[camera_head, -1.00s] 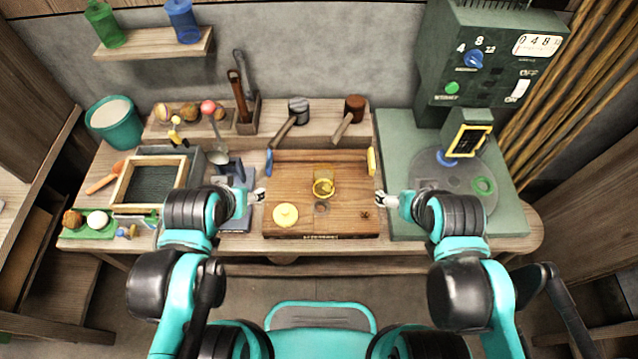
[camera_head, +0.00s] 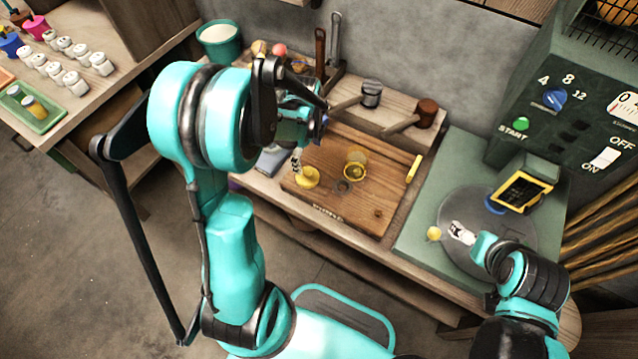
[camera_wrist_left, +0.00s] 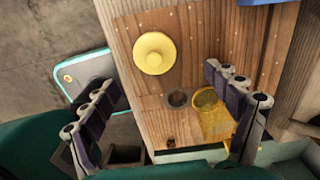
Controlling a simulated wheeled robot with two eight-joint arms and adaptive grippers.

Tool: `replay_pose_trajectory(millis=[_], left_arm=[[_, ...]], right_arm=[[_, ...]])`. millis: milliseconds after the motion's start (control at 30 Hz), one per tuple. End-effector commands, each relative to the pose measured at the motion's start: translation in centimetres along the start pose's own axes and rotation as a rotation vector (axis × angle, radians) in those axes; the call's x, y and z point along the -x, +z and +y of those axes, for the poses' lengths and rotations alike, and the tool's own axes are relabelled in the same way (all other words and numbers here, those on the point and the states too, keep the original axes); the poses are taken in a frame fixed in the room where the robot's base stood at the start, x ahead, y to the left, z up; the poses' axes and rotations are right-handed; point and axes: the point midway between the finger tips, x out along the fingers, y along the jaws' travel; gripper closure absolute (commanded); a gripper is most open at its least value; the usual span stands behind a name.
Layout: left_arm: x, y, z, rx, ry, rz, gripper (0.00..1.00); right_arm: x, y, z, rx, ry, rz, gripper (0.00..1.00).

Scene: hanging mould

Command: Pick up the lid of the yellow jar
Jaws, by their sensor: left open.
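The round yellow lid (camera_head: 308,179) with a small knob lies on the left part of the wooden board (camera_head: 375,205). It also shows in full in the left wrist view (camera_wrist_left: 154,53). The clear yellow jar (camera_head: 355,165) stands on the board to the right of the lid, apart from it, and also shows in the left wrist view (camera_wrist_left: 213,115). My left gripper (camera_head: 297,160) is open, right by the lid in the head view. In the left wrist view its fingers (camera_wrist_left: 160,80) are spread wide, with the lid beyond the tips. My right gripper (camera_head: 462,233) is over the grey round plate at right; its jaw state is unclear.
A dark ring (camera_head: 343,187) lies on the board close to the jar. Hammers (camera_head: 415,118) lie on the raised ledge behind. A green machine (camera_head: 580,110) stands at right, with a small yellow thing (camera_head: 433,233) near my right gripper. My left arm hides much of the bench's left.

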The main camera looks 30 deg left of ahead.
Motion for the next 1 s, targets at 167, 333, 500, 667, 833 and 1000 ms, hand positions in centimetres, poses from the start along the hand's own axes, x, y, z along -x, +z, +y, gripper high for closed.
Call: replay_pose_trajectory(millis=[167,333,500,667,833,1000], left_arm=[[-1.9,0.3,-0.1,-0.047,0.015,0.004,0.12],[-3.8,0.3,0.1,-0.046,0.014,0.004,0.12],[-5.6,0.2,0.5,-0.045,0.014,0.004,0.12],[-8.1,0.2,0.8,-0.044,0.014,0.004,0.12],[-8.6,0.1,0.8,-0.044,0.013,0.004,0.12],[-8.5,0.1,0.8,-0.044,0.013,0.004,0.28]], right_arm=[[-0.5,0.3,0.0,0.000,0.000,0.000,0.16],[-1.1,0.8,0.0,0.000,0.000,0.000,0.16],[-2.0,1.4,0.0,0.000,0.000,0.000,0.16],[-3.1,2.2,0.0,0.000,0.000,0.000,0.16],[-3.2,2.3,0.0,0.000,0.000,0.000,0.16],[-3.1,2.2,0.0,0.000,0.000,0.000,0.16]])
